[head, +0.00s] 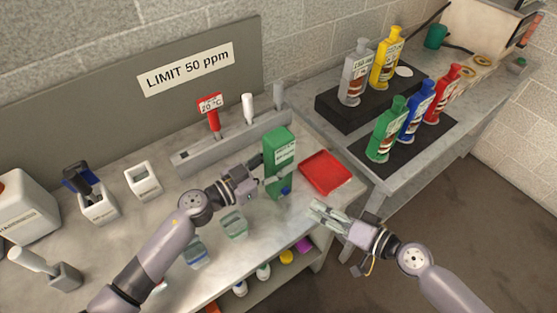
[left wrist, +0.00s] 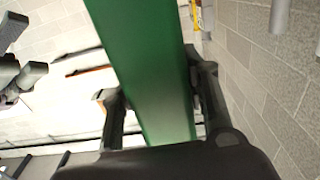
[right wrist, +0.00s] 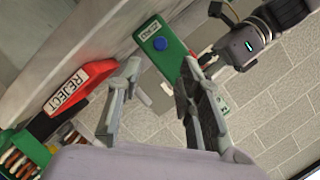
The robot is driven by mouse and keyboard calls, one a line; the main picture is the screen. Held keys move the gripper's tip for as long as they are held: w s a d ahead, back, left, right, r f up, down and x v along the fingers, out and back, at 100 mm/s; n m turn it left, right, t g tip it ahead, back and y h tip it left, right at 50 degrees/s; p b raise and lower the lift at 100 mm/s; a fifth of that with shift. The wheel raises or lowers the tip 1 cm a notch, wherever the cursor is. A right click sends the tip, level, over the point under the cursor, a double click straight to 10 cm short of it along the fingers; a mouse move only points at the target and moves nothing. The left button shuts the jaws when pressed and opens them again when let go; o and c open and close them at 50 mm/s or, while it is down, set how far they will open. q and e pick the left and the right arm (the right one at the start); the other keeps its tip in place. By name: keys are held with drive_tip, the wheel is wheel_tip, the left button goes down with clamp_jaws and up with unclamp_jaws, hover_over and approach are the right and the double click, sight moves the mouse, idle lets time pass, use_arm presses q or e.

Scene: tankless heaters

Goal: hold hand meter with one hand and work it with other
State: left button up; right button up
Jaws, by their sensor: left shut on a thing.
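The green hand meter (head: 279,150) has a pale label and display on its face. It is upright above the near bench in the head view. My left gripper (head: 262,180) is shut on its sides; in the left wrist view the green body (left wrist: 150,70) runs between the fingers. A blue button (right wrist: 160,43) shows on the meter in the right wrist view, beside a small white label. My right gripper (head: 322,212) is open and empty, to the right of and below the meter in the head view, apart from it. In the right wrist view its fingers (right wrist: 155,100) are spread.
A red tray (head: 325,173) lies right of the meter; its REJECT label shows in the right wrist view. Glass beakers (head: 234,223) stand near the left forearm. A grey rack (head: 232,143) holds a red thermometer behind. Several coloured bottles (head: 388,130) stand on the right bench.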

use_arm(q)
drive_tip(key=c, duration=0.6)
use_arm(e)
drive_tip(key=shift+c, duration=0.3)
clamp_jaws()
idle(1.0)
